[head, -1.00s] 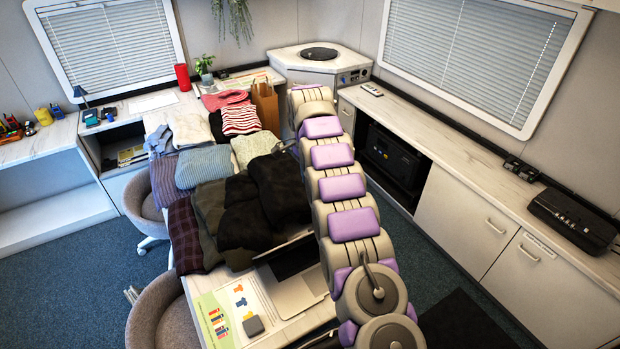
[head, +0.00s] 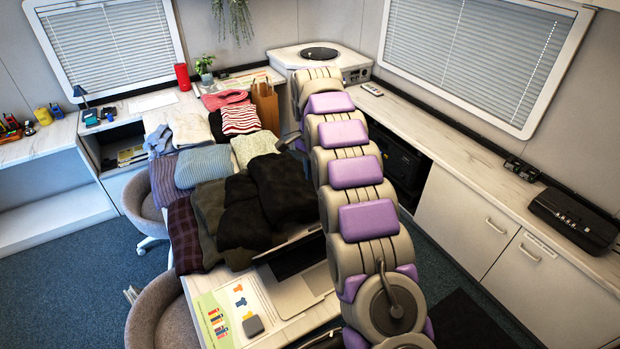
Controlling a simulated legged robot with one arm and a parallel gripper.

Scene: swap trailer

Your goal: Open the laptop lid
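The laptop (head: 300,292) lies near the front end of the white table. Its silver palm rest and touchpad show, with a dark strip behind them. The lid looks raised at an angle, with its upper edge close to the dark clothes; how far it is open is hard to tell. My arm runs along the right side of the laptop and covers part of it. My gripper is not visible in the head view; the far end of the arm shows only links and a small grey part beside the clothes.
Folded clothes (head: 205,167) cover most of the table behind the laptop. Printed sheets (head: 213,317) and a small grey block (head: 253,325) lie at its front left. Chairs (head: 165,318) stand on the left. A counter (head: 470,172) with cabinets runs along the right.

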